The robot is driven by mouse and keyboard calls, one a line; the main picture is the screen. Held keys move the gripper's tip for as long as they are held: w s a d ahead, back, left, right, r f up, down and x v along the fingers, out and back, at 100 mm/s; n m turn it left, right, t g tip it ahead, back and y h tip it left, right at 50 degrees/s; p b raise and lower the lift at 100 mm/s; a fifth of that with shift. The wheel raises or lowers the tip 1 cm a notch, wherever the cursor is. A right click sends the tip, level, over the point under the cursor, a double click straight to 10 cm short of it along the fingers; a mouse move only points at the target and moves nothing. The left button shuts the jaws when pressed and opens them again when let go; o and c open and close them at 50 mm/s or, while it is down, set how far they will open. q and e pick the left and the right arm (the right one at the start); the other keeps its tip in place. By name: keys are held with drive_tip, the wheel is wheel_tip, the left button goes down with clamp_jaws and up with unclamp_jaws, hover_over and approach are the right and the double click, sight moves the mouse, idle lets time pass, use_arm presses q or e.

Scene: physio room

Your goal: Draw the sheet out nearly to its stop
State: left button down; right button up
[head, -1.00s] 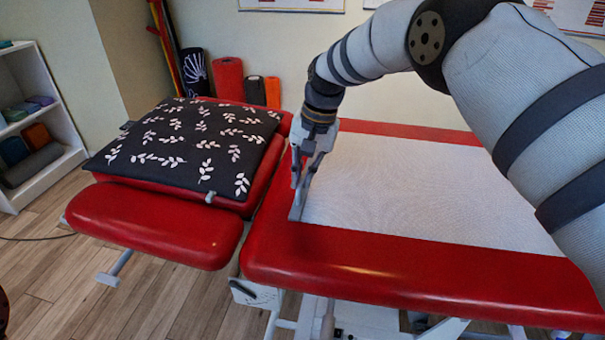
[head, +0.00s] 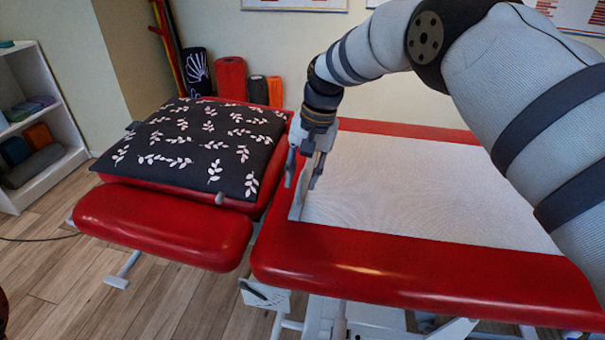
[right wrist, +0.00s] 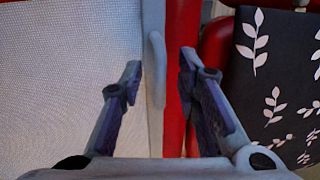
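The white sheet (head: 400,190) lies flat over the red treatment table (head: 400,262). A pale grey bar (head: 297,208) runs along its left edge and ends near the front; the bar's raised part (right wrist: 155,70) shows in the right wrist view. My right gripper (head: 302,180) is at this edge, pointing down. In the right wrist view my right gripper (right wrist: 160,68) is open, one finger on each side of the bar. The sheet-side finger is very close to the bar; I cannot tell if it touches. A gap shows at the other finger. My left gripper is not in view.
A black leaf-patterned cushion (head: 200,145) lies on the red head section to the left. A separate red pad (head: 160,225) is in front of it. A white shelf (head: 40,125) stands far left, and bolsters (head: 230,78) stand by the wall.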

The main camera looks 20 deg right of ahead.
wheel_tip(320, 180, up, 12)
drive_tip(key=s+d, duration=0.1)
drive_tip(key=d, duration=0.1)
drive_tip(key=shift+s+f, duration=0.1)
idle(0.3)
